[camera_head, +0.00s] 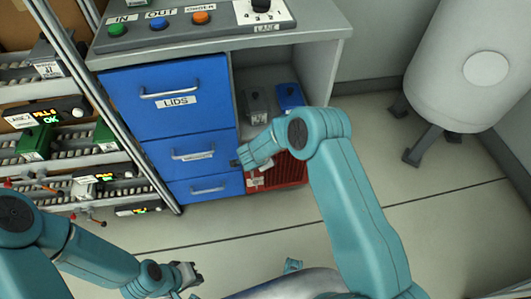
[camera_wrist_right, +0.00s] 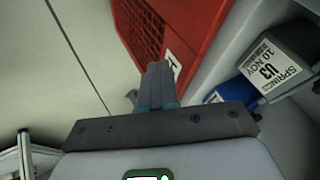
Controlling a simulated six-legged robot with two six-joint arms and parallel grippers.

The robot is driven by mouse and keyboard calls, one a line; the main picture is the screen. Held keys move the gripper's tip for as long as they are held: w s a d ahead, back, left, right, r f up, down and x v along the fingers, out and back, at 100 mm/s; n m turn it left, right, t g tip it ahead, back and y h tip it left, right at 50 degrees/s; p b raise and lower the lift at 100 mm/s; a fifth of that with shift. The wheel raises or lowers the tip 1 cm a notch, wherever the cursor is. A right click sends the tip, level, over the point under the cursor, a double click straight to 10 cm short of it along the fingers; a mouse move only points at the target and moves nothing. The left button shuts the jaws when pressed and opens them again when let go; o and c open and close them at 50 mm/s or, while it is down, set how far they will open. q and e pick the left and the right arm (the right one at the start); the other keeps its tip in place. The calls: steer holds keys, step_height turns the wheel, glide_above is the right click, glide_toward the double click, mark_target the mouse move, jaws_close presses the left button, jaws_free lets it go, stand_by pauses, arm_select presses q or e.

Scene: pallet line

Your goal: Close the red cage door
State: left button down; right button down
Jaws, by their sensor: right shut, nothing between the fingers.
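The red cage door (camera_head: 290,172) is low in the grey cabinet, right of the blue drawers, partly hidden behind my right arm. In the right wrist view its red mesh panel (camera_wrist_right: 150,32) has a white label, and a small grey piece (camera_wrist_right: 132,97) shows by its lower edge. How far the door stands open I cannot tell. My right gripper (camera_head: 238,163) is shut and empty in front of the cabinet; its fingers (camera_wrist_right: 158,72) overlap the panel's lower edge in the wrist view. Contact is unclear. My left gripper (camera_head: 188,275) is low at the front, away from the door; its jaw gap is unclear.
Blue drawers (camera_head: 170,95) with bar handles stand left of the cage. Grey and blue boxes (camera_head: 290,95) sit in the open shelf above it; a labelled box (camera_wrist_right: 280,60) shows in the wrist view. A white tank (camera_head: 465,70) stands right. Floor (camera_head: 430,190) is clear between.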

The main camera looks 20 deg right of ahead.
steer(key=p+v, duration=0.2)
steer(key=v, duration=0.8)
steer(key=shift+a, duration=0.2)
steer(key=s+d+f+n+y, duration=0.1)
steer(key=s+d+f+n, duration=0.2)
steer(key=s+d+f, duration=0.35)
steer(key=s+a+n+g+y, duration=0.2)
steer(key=s+a+n+y, duration=0.3)
steer(key=s, duration=0.5)
steer(key=s+a+n+g+y, duration=0.3)
steer(key=s+a+n, duration=0.35)
steer(key=s, duration=0.45)
step_height(320, 180, up, 16)
steer(key=p, duration=1.5)
steer(key=shift+f+n, duration=0.15)
steer(key=shift+n, duration=0.3)
steer(key=shift+w+d, duration=0.1)
steer(key=shift+d, duration=0.05)
